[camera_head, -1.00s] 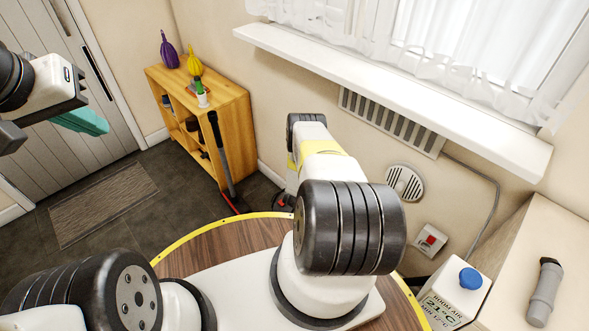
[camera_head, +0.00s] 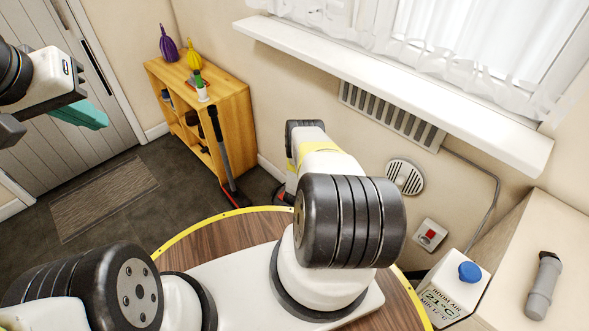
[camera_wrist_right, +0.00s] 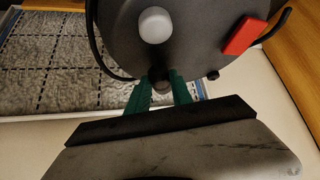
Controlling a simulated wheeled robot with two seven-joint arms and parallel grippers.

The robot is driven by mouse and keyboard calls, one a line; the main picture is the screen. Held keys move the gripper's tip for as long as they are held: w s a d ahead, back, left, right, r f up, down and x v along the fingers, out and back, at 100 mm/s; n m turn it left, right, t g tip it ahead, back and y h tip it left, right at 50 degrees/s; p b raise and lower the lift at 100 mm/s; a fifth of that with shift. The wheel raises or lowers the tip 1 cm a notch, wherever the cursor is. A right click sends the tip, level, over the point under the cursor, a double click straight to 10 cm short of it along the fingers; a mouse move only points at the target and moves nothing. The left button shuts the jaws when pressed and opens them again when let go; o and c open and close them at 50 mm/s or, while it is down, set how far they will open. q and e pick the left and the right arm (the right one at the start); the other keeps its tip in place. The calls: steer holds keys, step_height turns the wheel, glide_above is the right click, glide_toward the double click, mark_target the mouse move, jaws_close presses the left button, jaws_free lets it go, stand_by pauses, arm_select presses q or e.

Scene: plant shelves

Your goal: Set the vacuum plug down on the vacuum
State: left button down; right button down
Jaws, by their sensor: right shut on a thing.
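The vacuum (camera_wrist_right: 205,45) fills the top of the right wrist view as a dark round body with a white knob and a red switch. My right gripper (camera_wrist_right: 160,82) has its green fingers close against this body. A small dark piece between the fingertips looks like the vacuum plug (camera_wrist_right: 162,83); it is mostly hidden, and I cannot tell whether it touches the vacuum. In the head view my right arm hides the right gripper and most of the vacuum. My left gripper (camera_head: 80,114), with teal fingers, hangs at the far left, away from everything; its opening is unclear.
A wooden shelf (camera_head: 228,115) with bottles stands by the wall, with the vacuum's tube (camera_head: 220,150) leaning before it. A grey mat (camera_head: 103,198) lies on the dark floor. A white cabinet (camera_head: 570,255) stands at right. A speckled grey panel (camera_wrist_right: 60,60) shows in the wrist view.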

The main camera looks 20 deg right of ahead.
steer(key=shift+f, duration=0.35)
stand_by(0.4)
steer(key=c, duration=1.4)
jaws_free()
steer(key=shift+o, duration=0.4)
steer(key=o, duration=0.8)
steer(key=shift+r, duration=0.15)
steer(key=shift+v, duration=2.75)
steer(key=shift+w+d+r, duration=0.1)
